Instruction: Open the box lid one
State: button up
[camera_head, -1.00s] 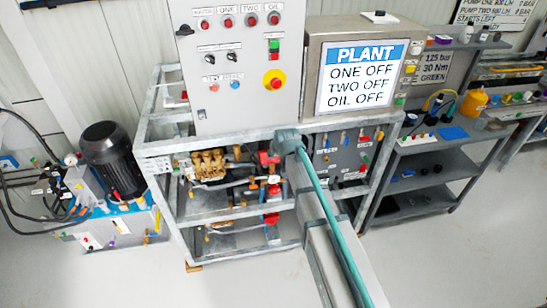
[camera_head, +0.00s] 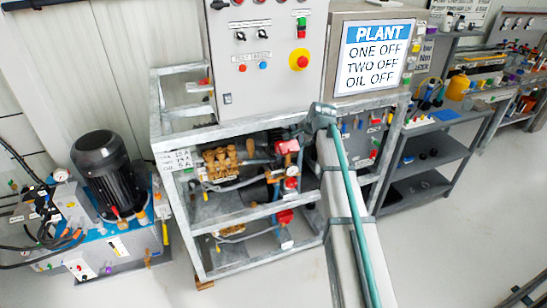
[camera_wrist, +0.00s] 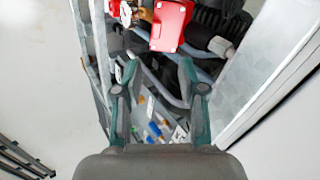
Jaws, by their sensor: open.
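No part labelled as box lid one can be made out. A red box-like part (camera_wrist: 172,24) is at the top of the wrist view, with a round gauge-like piece (camera_wrist: 126,14) at its left. In the head view, a red part (camera_head: 287,147) sits on the upper level of the pump frame and another red part (camera_head: 284,216) sits lower down. My gripper (camera_wrist: 160,66) is open and empty, its fingers apart below the red part in the wrist view. In the head view, my arm reaches toward the frame and its gripper is hidden.
The grey pump frame (camera_head: 240,130) carries a control cabinet (camera_head: 265,60) and a PLANT sign (camera_head: 374,56). A black motor unit (camera_head: 104,165) stands at the left. Grey shelves (camera_head: 425,155) stand at the right. The floor in front is clear.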

aim_at(292, 149)
jog(key=w+f+p, duration=0.1)
jog(key=w+f, duration=0.1)
jog(key=f, duration=0.1)
jog(key=w+a+f+m, duration=0.1)
jog(key=w+f, duration=0.1)
jog(key=f, duration=0.1)
jog(key=w+f+m+p, duration=0.1)
jog(key=f, duration=0.2)
jog(key=shift+w+a+p, duration=0.3)
jog(key=shift+w+a, duration=0.1)
grip_shut()
